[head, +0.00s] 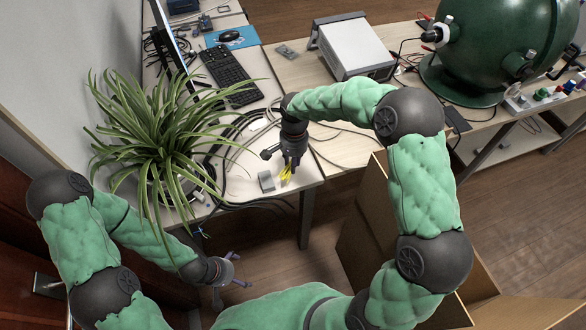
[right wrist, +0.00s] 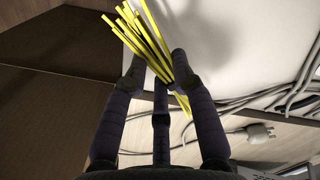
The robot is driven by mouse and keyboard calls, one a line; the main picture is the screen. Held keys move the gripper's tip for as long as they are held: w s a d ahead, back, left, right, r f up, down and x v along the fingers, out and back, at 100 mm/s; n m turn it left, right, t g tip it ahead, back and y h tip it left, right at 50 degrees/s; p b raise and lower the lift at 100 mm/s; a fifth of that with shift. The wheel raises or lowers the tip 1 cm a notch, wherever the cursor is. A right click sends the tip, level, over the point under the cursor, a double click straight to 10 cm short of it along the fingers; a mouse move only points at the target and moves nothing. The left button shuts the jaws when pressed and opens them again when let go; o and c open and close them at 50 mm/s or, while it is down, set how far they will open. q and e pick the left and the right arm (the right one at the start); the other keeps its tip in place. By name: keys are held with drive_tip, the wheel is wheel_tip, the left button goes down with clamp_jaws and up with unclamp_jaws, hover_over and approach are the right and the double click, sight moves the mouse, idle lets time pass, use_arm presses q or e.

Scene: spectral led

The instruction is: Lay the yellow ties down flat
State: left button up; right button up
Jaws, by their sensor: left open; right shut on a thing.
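The yellow ties (head: 286,174) are a thin bundle at the near edge of the white desk in the head view. In the right wrist view the bundle (right wrist: 146,38) slants between my right fingers, with its ends fanned at the top. My right gripper (right wrist: 155,75) is shut on the ties. In the head view my right gripper (head: 288,166) points down at the desk's near right corner; I cannot tell whether the ties touch the desk. My left gripper (head: 234,270) is open and empty, low in front of the desk.
A small grey block (head: 266,181) stands just left of the ties. A potted plant (head: 160,140) fills the desk's left side. Cables (head: 235,130) lie behind, near a keyboard (head: 229,75). An open cardboard box (head: 365,225) stands on the floor to the right.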

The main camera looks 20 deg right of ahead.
drive_tip(key=shift+w+d+f, duration=0.1)
drive_tip(key=shift+w+f, duration=0.1)
drive_tip(key=shift+f, duration=0.05)
drive_tip(key=shift+w+f+b, duration=0.15)
drive_tip(key=shift+f+b, duration=0.2)
drive_tip(key=shift+f, duration=0.55)
drive_tip(key=shift+w+f+b, duration=0.1)
drive_tip(key=shift+f+b, duration=0.2)
drive_tip(key=shift+f, duration=0.55)
drive_tip(key=shift+f, duration=0.35)
drive_tip(key=shift+f+b, duration=0.25)
drive_tip(key=shift+b, duration=0.1)
drive_tip(key=o, duration=0.9)
drive_tip(key=shift+o, duration=0.2)
drive_tip(key=shift+r, duration=0.1)
